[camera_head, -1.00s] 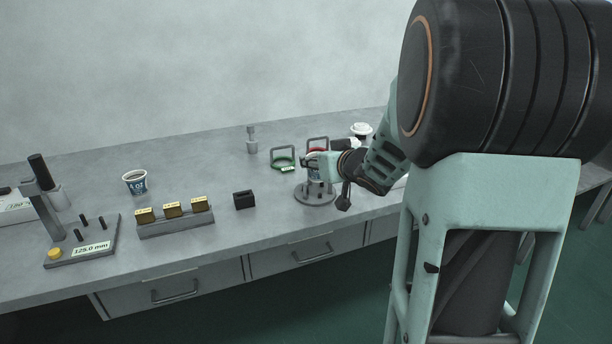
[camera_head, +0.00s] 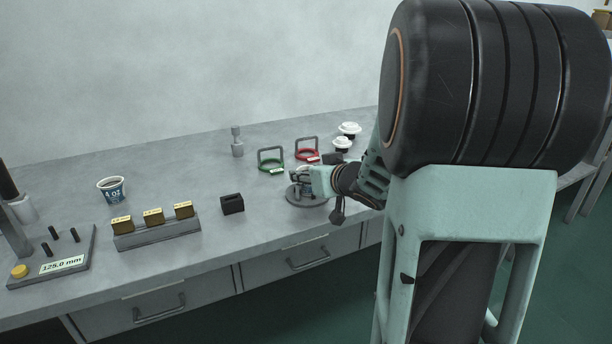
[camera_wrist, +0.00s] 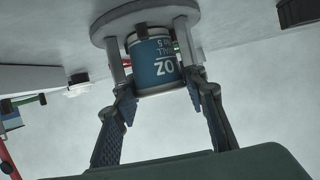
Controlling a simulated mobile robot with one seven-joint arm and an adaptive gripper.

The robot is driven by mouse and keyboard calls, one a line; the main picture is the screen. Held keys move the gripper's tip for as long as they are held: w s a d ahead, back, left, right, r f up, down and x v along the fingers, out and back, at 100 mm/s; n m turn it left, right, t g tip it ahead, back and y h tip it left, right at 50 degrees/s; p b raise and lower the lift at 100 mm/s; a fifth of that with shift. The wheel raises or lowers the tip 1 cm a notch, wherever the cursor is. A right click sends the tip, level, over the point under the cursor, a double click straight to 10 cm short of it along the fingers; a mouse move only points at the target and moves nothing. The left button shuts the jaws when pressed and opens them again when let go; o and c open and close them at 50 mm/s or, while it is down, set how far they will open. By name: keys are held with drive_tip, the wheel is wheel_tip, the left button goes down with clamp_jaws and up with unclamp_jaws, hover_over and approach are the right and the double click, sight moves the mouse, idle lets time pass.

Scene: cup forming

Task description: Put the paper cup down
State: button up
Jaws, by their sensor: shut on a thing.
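My gripper (camera_head: 309,180) is over the round grey stand (camera_head: 298,203) near the front of the bench. In the wrist view, its two fingers (camera_wrist: 160,88) are shut on the sides of a blue paper cup (camera_wrist: 158,72) with white print. The print looks upside down in this view. The cup is among the posts of the stand, close to its round plate (camera_wrist: 150,16). I cannot tell whether the cup touches the plate. In the head view the gripper hides most of the cup.
A green ring gauge (camera_head: 271,166) and a red one (camera_head: 307,154) stand just behind the stand. White lids (camera_head: 349,129) are behind right. Left are a black block (camera_head: 232,204), a rack of brass blocks (camera_head: 158,233) and another cup (camera_head: 112,190). Bench between is clear.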

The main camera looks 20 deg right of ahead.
drive_tip(key=shift+f, duration=0.1)
drive_tip(key=shift+f, duration=0.15)
drive_tip(key=o, duration=0.8)
drive_tip(key=shift+r, duration=0.3)
drive_tip(key=p+v, duration=0.4)
drive_tip(key=v, duration=0.8)
drive_tip(key=shift+p, duration=0.4)
